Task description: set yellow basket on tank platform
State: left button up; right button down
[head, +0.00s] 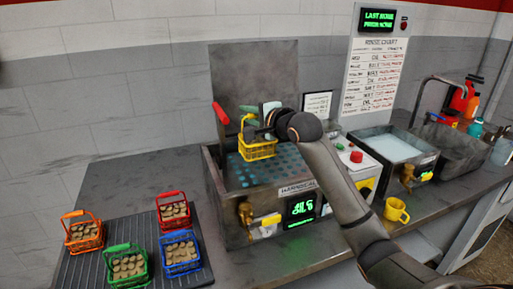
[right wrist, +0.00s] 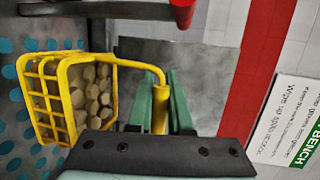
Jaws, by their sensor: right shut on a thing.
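The yellow basket (head: 258,151), filled with tan round pieces, hangs upright over the open tank (head: 235,212) in the head view. My right gripper (head: 259,128) is shut on its handle, which shows between the green fingers (right wrist: 160,103) in the right wrist view. In that view the basket (right wrist: 62,100) is at the left. The tank platform (head: 240,174), dark with teal round holes, lies under and around the basket; it also shows at the far left of the wrist view (right wrist: 12,115). I cannot tell whether the basket touches it. My left gripper is out of view.
Red, orange, green and blue baskets (head: 172,209) stand on a ribbed mat (head: 85,263) at left. A raised lid (head: 255,70) and red handle (head: 220,113) border the tank. A yellow mug (head: 396,210) and a second basin (head: 392,147) are at right.

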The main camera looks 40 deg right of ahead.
aim_at(263, 145)
jog(key=f, duration=0.2)
jog(key=shift+s+f, duration=0.2)
jog(key=shift+f, duration=0.15)
jog(key=shift+w+f, duration=0.1)
jog(key=shift+f, duration=2.05)
jog(key=c, duration=1.2)
grip_release()
jog(key=shift+f, duration=0.25)
jog(key=shift+c, duration=0.2)
jog(key=o, duration=0.4)
jog(key=shift+r, duration=0.1)
jog(key=shift+r, duration=0.1)
jog(key=s, duration=0.4)
jog(key=s+r, duration=0.1)
jog(key=s, duration=0.3)
jog(key=s+r+b, duration=0.1)
jog(key=s, duration=0.3)
jog(key=shift+a+r, duration=0.1)
